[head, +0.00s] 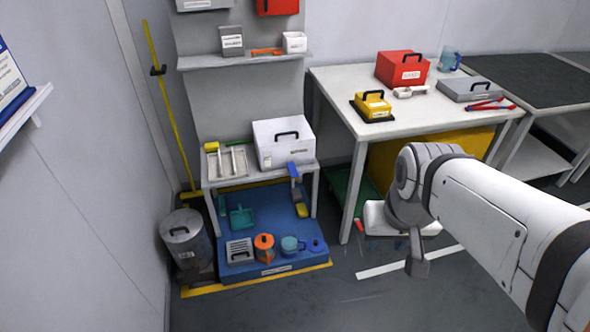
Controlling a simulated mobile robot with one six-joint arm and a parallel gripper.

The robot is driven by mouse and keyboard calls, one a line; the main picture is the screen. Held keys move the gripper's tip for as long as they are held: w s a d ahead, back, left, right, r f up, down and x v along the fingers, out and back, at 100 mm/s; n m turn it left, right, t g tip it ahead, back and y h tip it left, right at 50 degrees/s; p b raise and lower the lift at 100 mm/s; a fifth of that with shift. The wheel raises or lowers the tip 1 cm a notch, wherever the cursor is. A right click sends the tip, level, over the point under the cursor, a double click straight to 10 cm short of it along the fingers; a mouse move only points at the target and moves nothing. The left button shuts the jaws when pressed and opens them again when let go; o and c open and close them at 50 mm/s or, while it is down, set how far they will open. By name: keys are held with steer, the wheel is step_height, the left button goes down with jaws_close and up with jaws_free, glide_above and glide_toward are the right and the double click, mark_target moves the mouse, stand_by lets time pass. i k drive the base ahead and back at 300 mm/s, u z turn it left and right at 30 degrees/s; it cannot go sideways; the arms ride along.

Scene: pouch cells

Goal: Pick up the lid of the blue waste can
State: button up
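A small light-blue can or mug (290,246) stands on the blue platform at the lower middle. A flat dark-blue lid (317,245) with a knob lies just right of it, apart from it. A large grey can (188,250) with a handled grey lid (181,228) on top stands on the floor at the left. I cannot tell for certain which is the blue waste can. My gripper (418,266) hangs over the floor at the right, clear of these things. Its fingers are too unclear to show whether they are open.
The blue platform (240,269) also holds an orange lidded jar (264,247), a grey slotted box (239,250) and a teal dustpan (241,217). A small table with a white case (284,143) stands above its back part. A yellow pole leans at the left wall. Floor in front is clear.

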mark_target(315, 245)
steer(key=u, duration=0.45)
steer(key=i, duration=1.35)
steer(key=z, duration=0.5)
